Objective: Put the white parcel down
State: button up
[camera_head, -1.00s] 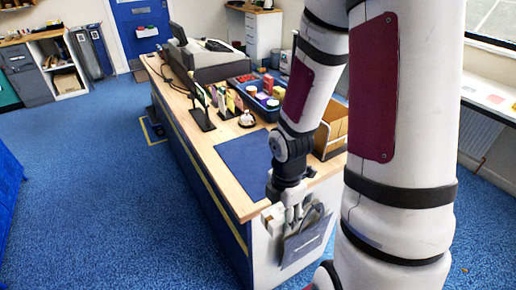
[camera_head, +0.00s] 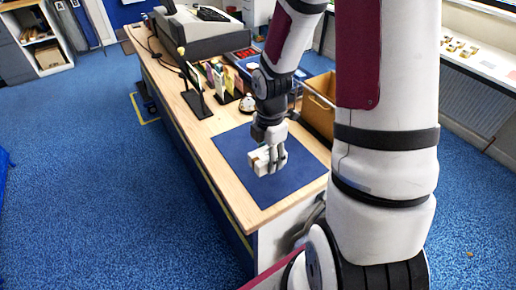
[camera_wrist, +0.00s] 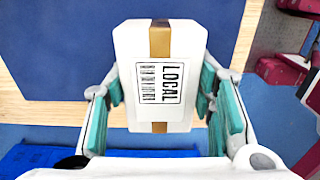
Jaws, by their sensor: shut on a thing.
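The white parcel (camera_wrist: 143,78) has a brown tape strip and a printed label reading LOCAL. In the wrist view it sits between the teal pads of my gripper (camera_wrist: 165,100), which is shut on it. In the head view the parcel (camera_head: 262,161) is small and white under my gripper (camera_head: 268,152), over the blue mat (camera_head: 295,178) on the wooden counter (camera_head: 200,140). The fingers hide part of it. I cannot tell whether its underside touches the mat.
A brown open box (camera_head: 319,105) stands at the mat's far right. A bell (camera_head: 247,103) and a card stand (camera_head: 196,95) are behind the mat. A till (camera_head: 200,35) is at the far end. Blue floor (camera_head: 90,190) lies left of the counter.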

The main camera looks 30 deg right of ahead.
aim_at(259, 149)
jog(key=w, duration=0.4)
jog(key=w+d, duration=0.1)
jog(key=w, duration=0.1)
jog(key=shift+w+d+f, duration=0.1)
jog(key=shift+w+f, duration=0.25)
jog(key=shift+f, duration=1.75)
jog(key=o, duration=1.3)
jog(key=shift+f, duration=0.15)
jog(key=shift+o, duration=0.2)
